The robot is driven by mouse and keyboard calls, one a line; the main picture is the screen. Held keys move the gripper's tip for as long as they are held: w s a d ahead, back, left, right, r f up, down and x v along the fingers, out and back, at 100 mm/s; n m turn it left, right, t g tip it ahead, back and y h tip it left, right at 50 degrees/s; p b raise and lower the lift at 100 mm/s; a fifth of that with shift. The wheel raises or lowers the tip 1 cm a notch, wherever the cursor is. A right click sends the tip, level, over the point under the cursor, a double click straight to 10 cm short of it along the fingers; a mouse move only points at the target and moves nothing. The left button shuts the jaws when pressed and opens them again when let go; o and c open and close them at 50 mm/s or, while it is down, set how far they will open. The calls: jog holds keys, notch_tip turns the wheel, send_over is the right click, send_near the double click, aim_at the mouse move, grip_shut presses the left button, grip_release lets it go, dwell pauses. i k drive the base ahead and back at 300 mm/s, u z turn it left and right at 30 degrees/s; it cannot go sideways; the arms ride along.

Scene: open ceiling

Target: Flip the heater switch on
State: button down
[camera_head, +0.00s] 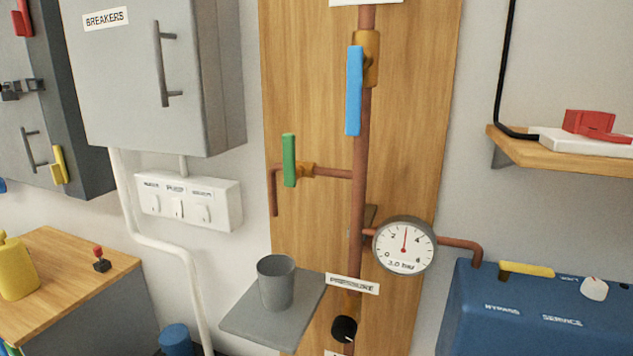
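A white switch box (230,207) with three small switches sits on the wall below the grey breaker cabinet. The left switch (154,205), middle switch (178,208) and right switch (204,213) each have a small label above. The labels are too small to read surely, so I cannot tell which one is the heater switch. The switch positions are also too small to tell. My gripper is not in view.
The closed breaker cabinet (125,85) is above. A wooden board carries copper pipes, a green lever (289,160), a blue lever (354,90) and a gauge (404,246). A grey cup (276,284) stands on a shelf (240,318). A wooden-topped bench (60,265) is at lower left.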

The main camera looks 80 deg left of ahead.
aim_at(154, 203)
jog(key=u, duration=1)
jog(key=k, duration=0.15)
jog(key=u, duration=2.15)
jog(key=i, duration=0.3)
jog(key=u, duration=0.6)
